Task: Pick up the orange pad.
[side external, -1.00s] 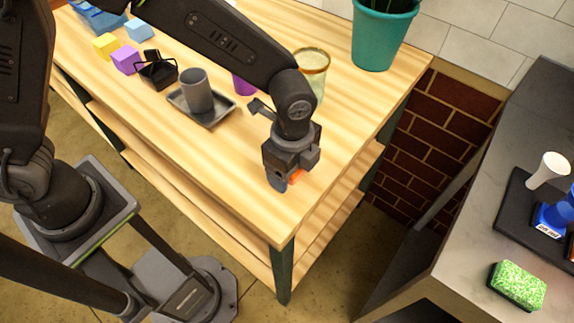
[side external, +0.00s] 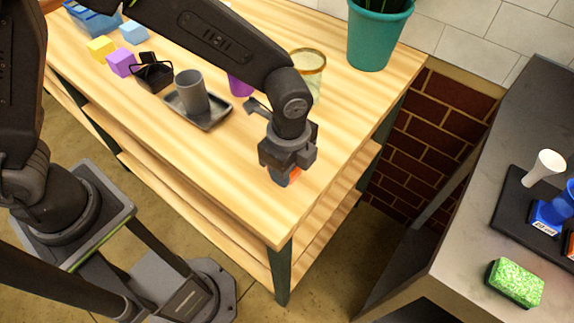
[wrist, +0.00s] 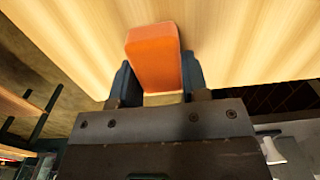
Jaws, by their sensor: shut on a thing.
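The orange pad (wrist: 155,58) is a small block with rounded edges, between the two dark fingers of my gripper (wrist: 153,80) in the wrist view. The fingers touch its left and right sides. In the side external view, my gripper (side external: 284,178) points down near the front right corner of the wooden table. Only a small part of the orange pad (side external: 294,174) shows there, with the fingers hiding the rest. I cannot tell whether the pad touches the table top.
A grey cup (side external: 191,92) stands on a grey tray (side external: 212,121) left of my gripper. A glass jar (side external: 311,68), a purple cup (side external: 240,84) and a teal pot (side external: 374,38) stand farther back. A green sponge (side external: 515,283) lies on the counter at right.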

